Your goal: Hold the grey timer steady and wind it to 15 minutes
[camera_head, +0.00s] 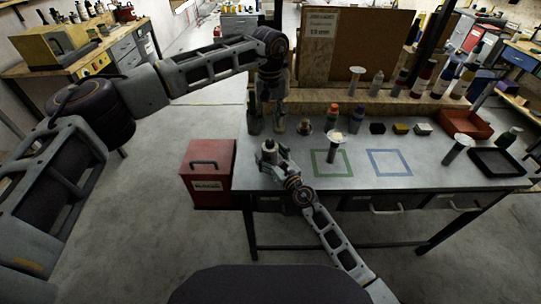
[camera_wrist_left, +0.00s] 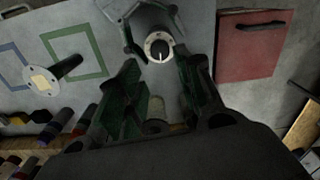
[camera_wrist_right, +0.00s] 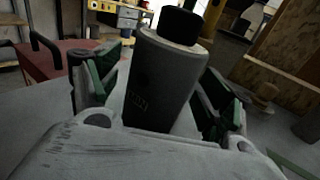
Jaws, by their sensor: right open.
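The grey timer (camera_head: 269,147) stands upright near the left front of the workbench. The left wrist view shows its top from above, a black knob in a pale ring (camera_wrist_left: 158,47) with a white pointer line. My right gripper (camera_head: 270,160) is open, its fingers on either side of the timer. In the right wrist view the timer's grey body (camera_wrist_right: 158,85) stands between the fingers; contact is hard to tell. My left gripper (camera_head: 279,128) points down behind and above the timer. In the left wrist view its fingers (camera_wrist_left: 158,75) are apart and empty, the timer beyond the tips.
A red toolbox (camera_head: 208,173) stands left of the bench. Green (camera_head: 331,175) and blue (camera_head: 390,175) square outlines mark the top. Several bottles line the back; a black tray (camera_head: 497,163) lies right.

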